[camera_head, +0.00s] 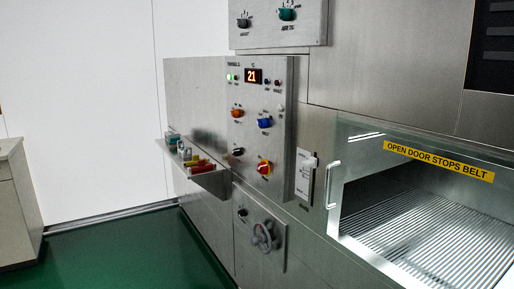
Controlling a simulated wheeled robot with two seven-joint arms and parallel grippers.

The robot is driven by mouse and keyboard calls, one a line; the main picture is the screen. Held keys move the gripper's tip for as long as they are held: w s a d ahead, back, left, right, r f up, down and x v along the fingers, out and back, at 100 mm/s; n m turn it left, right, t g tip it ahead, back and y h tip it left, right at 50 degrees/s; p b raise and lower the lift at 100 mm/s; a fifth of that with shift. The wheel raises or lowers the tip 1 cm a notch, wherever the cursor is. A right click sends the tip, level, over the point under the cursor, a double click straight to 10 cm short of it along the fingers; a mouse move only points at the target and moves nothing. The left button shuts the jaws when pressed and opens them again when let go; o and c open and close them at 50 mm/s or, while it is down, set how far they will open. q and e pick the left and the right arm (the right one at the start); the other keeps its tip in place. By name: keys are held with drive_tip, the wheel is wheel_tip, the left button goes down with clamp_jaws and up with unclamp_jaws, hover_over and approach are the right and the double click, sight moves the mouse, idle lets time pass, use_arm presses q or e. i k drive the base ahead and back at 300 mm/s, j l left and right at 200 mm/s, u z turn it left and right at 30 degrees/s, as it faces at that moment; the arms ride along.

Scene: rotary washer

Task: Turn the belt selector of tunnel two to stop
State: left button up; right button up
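A grey control panel (284,100) stands at mid-height on the steel machine; its small heading seems to read "TUNNEL 2". Neither of my grippers is in view.
An upper panel holds a dark knob (243,21) and a teal knob (287,13). Below are a handwheel (264,235) and a shelf (208,181) with small items jutting out. Right is a tunnel opening with a yellow sign (438,161). Green floor (130,250) is clear.

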sight(262, 123)
drive_tip(key=i+j+z, duration=0.15)
drive_tip(key=z, duration=0.2)
drive_tip(key=i+j+z, duration=0.15)
drive_tip(key=z, duration=0.15)
drive_tip(key=i+j+z, duration=0.1)
drive_tip(key=j+z, duration=0.25)
drive_tip(key=i+j, duration=0.15)
drive_tip(key=j, duration=0.2)
drive_tip(key=i+j+z, duration=0.1)
drive_tip(key=j, duration=0.2)
drive_tip(key=i+j, duration=0.15)
drive_tip(key=j, duration=0.2)
drive_tip(key=i+j+z, duration=0.15)
drive_tip(key=j, duration=0.2)
drive_tip(key=i+j, duration=0.1)
drive_tip(key=j, duration=0.25)
